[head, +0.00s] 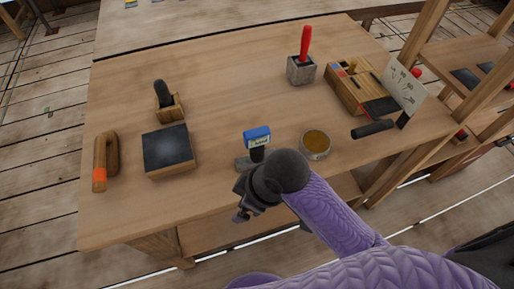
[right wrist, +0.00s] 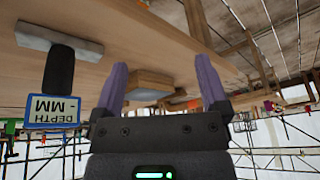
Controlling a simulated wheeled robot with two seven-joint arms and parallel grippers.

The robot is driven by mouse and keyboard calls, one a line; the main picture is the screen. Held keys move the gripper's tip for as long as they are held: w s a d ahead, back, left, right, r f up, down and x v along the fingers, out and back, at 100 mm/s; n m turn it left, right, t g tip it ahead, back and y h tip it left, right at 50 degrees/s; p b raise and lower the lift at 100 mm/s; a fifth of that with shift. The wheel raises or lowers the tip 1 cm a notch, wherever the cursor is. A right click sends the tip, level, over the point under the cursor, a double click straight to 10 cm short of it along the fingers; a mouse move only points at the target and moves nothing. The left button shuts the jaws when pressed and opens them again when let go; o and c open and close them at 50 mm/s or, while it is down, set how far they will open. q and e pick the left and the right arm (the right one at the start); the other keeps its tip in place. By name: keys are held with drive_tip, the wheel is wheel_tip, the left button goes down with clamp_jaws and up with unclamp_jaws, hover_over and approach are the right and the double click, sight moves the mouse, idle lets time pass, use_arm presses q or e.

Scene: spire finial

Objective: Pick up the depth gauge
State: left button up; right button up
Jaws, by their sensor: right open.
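The depth gauge (head: 257,137) stands near the table's front edge in the head view, with a blue-framed display, a dark stem and a grey base. In the right wrist view the depth gauge (right wrist: 60,75) appears inverted at the left, its display reading "DEPTH -.MM". My right gripper (head: 241,205) is at the front edge, just in front of the gauge, partly hidden by my wrist. In the wrist view my right gripper (right wrist: 161,85) is open, with two purple fingers apart. The gauge is outside the fingers, to their left. My left gripper is not in view.
On the wooden table (head: 225,95) are a black-topped block (head: 168,150), a wooden clamp-like piece (head: 105,160), a small holder (head: 168,105), a round tin (head: 315,144), a red-handled tool (head: 305,42) in a stone block, and a wooden tool box (head: 350,88). The table's middle is clear.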

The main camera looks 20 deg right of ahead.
drive_tip(key=w+r+n+g, duration=0.1)
drive_tip(key=w+r+n, duration=0.1)
drive_tip(key=w+n, duration=0.3)
wheel_tip(320, 180, up, 8)
drive_tip(key=n+g+h, duration=0.1)
drive_tip(key=n+h, duration=0.2)
drive_tip(key=h, duration=0.1)
hover_over(257, 132)
drive_tip(key=shift+s+a+f, duration=0.2)
drive_tip(key=shift+s+a, duration=0.1)
drive_tip(key=shift+a, duration=0.05)
drive_tip(key=shift+w+d+r+n, duration=0.1)
drive_tip(key=shift+w+d+n, duration=0.1)
drive_tip(key=shift+n, duration=0.1)
wheel_tip(257, 132, down, 10)
drive_tip(key=b, duration=0.4)
drive_tip(key=shift+w+d+r, duration=0.1)
drive_tip(key=shift+w+d, duration=0.05)
drive_tip(key=shift+r, duration=0.1)
clamp_jaws()
